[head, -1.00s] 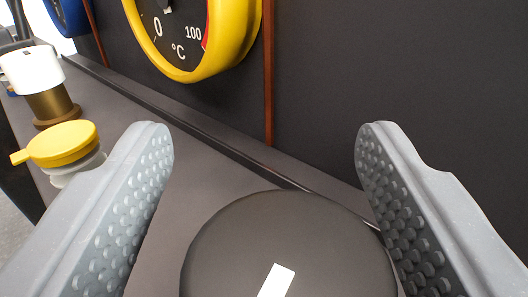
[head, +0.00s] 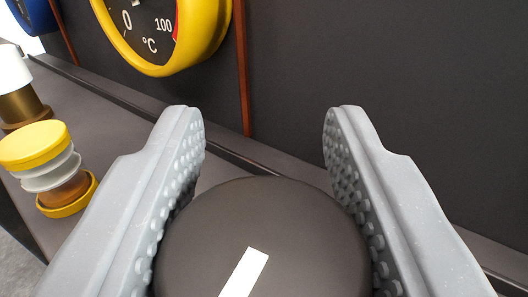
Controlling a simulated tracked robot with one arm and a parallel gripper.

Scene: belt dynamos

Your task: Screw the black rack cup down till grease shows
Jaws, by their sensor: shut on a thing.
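The black cup (head: 200,228) is at the bottom middle of the head view, seen from above. Its round dark top carries a white bar mark that slants up to the right. My gripper (head: 262,150) has its two grey, studded fingers on either side of the cup, shut on it. The cup's lower side and its seat are hidden, and no grease is visible.
A yellow-topped cup (head: 34,146) with a clear and amber body stands on the dark ledge (head: 95,113) at left. Behind it is a white-topped brass cup (head: 12,75). A yellow-rimmed °C gauge (head: 160,69) and a thin red-brown pipe (head: 242,75) are on the dark wall.

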